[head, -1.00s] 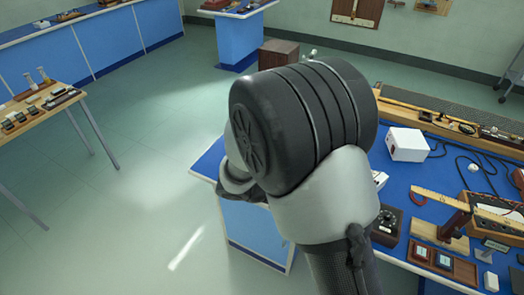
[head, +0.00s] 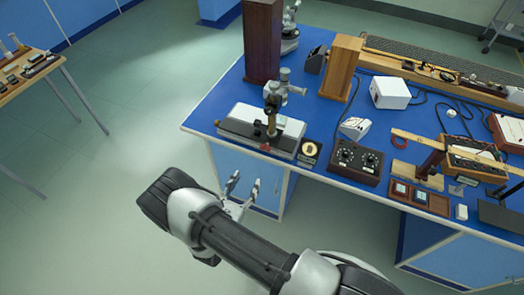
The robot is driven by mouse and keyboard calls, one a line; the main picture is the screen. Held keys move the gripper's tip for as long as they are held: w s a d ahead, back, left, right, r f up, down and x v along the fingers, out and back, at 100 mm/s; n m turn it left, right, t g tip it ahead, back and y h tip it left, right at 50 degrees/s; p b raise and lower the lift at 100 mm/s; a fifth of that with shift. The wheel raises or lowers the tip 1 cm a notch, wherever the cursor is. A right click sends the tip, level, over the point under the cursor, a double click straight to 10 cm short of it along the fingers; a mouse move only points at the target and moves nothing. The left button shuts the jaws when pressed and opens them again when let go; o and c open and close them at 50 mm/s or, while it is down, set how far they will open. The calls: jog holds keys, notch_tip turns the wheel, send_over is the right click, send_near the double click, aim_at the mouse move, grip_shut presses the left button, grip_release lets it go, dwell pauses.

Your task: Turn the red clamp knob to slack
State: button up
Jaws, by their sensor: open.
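A grey and brass instrument with an eyepiece (head: 272,100) stands on a black and white base (head: 240,129) near the left front corner of the blue bench (head: 215,105). A small red spot (head: 265,147) shows at the front of the base; it may be the red clamp knob, but it is too small to tell its shape or setting. My gripper (head: 244,181) is open and empty. In the picture its fingers show below the base, in front of the bench's blue side, apart from the instrument.
A dark wooden box (head: 263,40) stands upright behind the instrument and a lighter wooden block (head: 342,66) behind right. A small round dial (head: 310,149) and a black box with knobs (head: 356,160) lie to the right. Open floor (head: 110,170) lies left.

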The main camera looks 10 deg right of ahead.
aim_at(265, 147)
jog(key=b+x, duration=0.1)
jog(key=x, duration=1.4)
jog(key=shift+w+d, duration=0.3)
jog(key=shift+c, duration=0.6)
jog(key=c, duration=0.9)
